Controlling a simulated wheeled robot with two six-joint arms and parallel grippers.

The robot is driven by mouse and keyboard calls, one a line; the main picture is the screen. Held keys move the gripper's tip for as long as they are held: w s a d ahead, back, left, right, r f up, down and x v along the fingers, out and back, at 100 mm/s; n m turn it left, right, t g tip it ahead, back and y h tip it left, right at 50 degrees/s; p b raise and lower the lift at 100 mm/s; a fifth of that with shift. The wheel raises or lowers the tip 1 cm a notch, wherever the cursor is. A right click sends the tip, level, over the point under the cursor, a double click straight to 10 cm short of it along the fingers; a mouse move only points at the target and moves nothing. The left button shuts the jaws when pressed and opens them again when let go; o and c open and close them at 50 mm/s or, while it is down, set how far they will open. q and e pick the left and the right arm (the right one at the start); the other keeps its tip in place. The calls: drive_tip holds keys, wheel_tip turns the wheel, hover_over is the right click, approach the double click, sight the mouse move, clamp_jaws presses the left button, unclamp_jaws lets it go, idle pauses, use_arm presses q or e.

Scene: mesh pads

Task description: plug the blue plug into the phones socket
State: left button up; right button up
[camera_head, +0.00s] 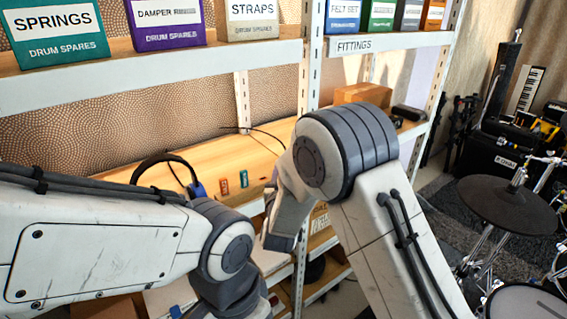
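A small blue piece (197,190), which may be the blue plug, shows just above my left arm on the wooden shelf. A black looped cable (160,158) arches beside it; whether they are joined is unclear. My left arm reaches in from the left and bends down at a grey joint. My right arm rises from the bottom, bends at a large grey joint and drops toward the middle. I see no fingers of either gripper. I cannot make out a phones socket; small red and green labels (244,179) sit on the wooden surface between the arms.
A shelf unit (346,45) holds labelled boxes above, including a purple box (165,24) and a teal one (55,33). A brown box (362,94) stands on the lower shelf behind my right arm. A drum kit with a black cymbal (507,205) stands at right.

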drive_tip(key=w+p, duration=0.1)
drive_tip(key=w, duration=0.4)
drive_tip(key=shift+d, duration=0.2)
drive_tip(key=w+p, duration=0.1)
drive_tip(key=w, duration=0.1)
drive_tip(key=w+p, duration=0.1)
drive_tip(key=w, duration=0.2)
drive_tip(key=shift+d+f, duration=0.15)
clamp_jaws()
